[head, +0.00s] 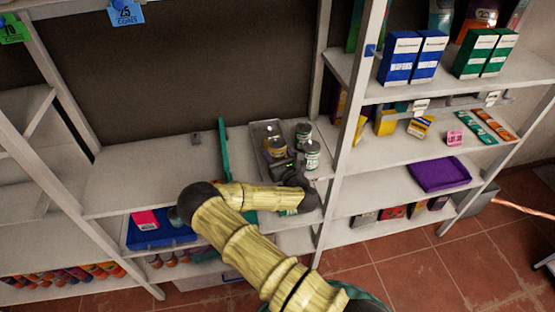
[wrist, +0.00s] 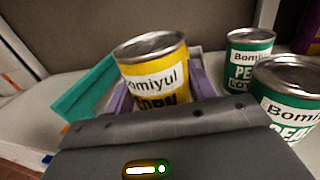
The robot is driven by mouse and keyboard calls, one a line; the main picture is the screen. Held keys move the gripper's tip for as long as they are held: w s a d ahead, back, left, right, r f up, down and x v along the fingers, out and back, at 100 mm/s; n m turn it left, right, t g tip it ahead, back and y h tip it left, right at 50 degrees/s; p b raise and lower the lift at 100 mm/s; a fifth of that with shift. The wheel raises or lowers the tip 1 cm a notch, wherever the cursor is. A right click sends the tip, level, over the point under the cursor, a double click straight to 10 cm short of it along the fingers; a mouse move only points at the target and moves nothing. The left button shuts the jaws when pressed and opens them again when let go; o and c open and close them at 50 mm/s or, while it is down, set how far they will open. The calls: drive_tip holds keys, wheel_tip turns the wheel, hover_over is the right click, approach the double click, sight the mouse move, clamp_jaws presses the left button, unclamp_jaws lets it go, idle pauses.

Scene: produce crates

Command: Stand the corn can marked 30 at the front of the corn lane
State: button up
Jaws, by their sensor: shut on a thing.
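My gripper (head: 280,160) is shut on a yellow corn can (wrist: 155,78), with a purple finger on each side of it. The can reads "Bomiyul CORN" and looks slightly tilted in the wrist view. Its yellow side also shows in the head view (head: 276,148), over the middle shelf to the right of a teal divider (head: 223,150). I cannot read a number 30 on it. The can's base is hidden behind my gripper, so I cannot tell whether it touches the shelf.
Two green pea cans (wrist: 250,62) (wrist: 290,100) stand close to the right of the held can. The teal divider (wrist: 85,95) is close on the left. Left of it the shelf (head: 150,172) is mostly bare. A shelf upright (head: 345,130) stands to the right.

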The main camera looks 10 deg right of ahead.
drive_tip(key=shift+a, duration=0.2)
drive_tip(key=shift+s+f, duration=0.1)
drive_tip(key=shift+f, duration=0.2)
drive_tip(key=shift+d+f+p, duration=0.15)
drive_tip(key=shift+f+p, duration=0.25)
drive_tip(key=shift+f, duration=1.15)
drive_tip(key=shift+r, duration=0.1)
drive_tip(key=o, duration=1.3)
drive_tip(key=shift+f, duration=0.2)
drive_tip(key=shift+c, duration=0.2)
